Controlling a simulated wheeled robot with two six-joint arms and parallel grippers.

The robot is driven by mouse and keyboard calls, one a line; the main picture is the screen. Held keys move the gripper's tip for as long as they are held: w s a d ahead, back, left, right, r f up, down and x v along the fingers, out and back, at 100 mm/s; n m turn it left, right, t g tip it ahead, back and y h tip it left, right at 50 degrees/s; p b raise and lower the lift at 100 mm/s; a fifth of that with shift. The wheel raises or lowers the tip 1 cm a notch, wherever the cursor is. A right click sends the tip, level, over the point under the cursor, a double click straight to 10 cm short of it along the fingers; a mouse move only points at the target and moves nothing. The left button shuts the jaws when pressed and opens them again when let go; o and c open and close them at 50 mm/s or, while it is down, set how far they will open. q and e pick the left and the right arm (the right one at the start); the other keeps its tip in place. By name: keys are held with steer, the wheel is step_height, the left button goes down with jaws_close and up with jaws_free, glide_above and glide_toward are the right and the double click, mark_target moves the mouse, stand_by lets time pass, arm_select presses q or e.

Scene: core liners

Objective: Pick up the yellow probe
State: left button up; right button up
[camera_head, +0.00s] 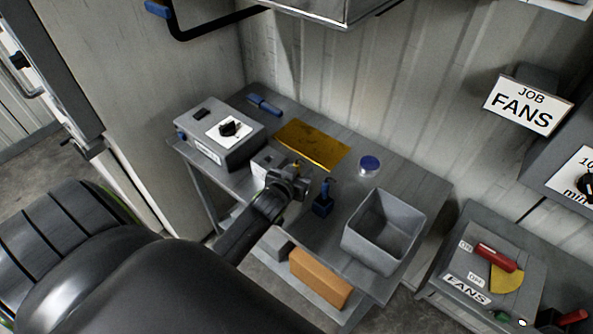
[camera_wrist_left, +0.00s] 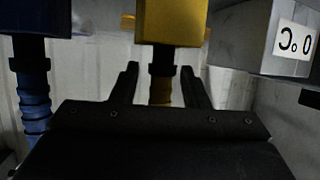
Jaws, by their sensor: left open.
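The yellow probe (camera_wrist_left: 172,22) fills the top middle of the left wrist view: a yellow block, a black collar and a ribbed yellow stem. Its stem lies between the two fingers of my left gripper (camera_wrist_left: 158,70), which is open with gaps on both sides. In the head view my left gripper (camera_head: 290,183) is over the grey table and hides most of the yellow probe; only a small yellow bit shows beside it. A similar blue probe (camera_head: 323,205) stands just right of the gripper and also shows at the left of the wrist view (camera_wrist_left: 30,85).
A grey instrument box (camera_head: 205,152) with a dial stands at the table's left. A yellow mat (camera_head: 313,145), a blue-lidded jar (camera_head: 369,166) and an open grey bin (camera_head: 382,229) are also on the table. An orange block (camera_head: 320,277) lies on the lower shelf.

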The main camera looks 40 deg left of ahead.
arm_select(q)
steer(key=shift+w, duration=0.1)
jaws_close()
stand_by(0.4)
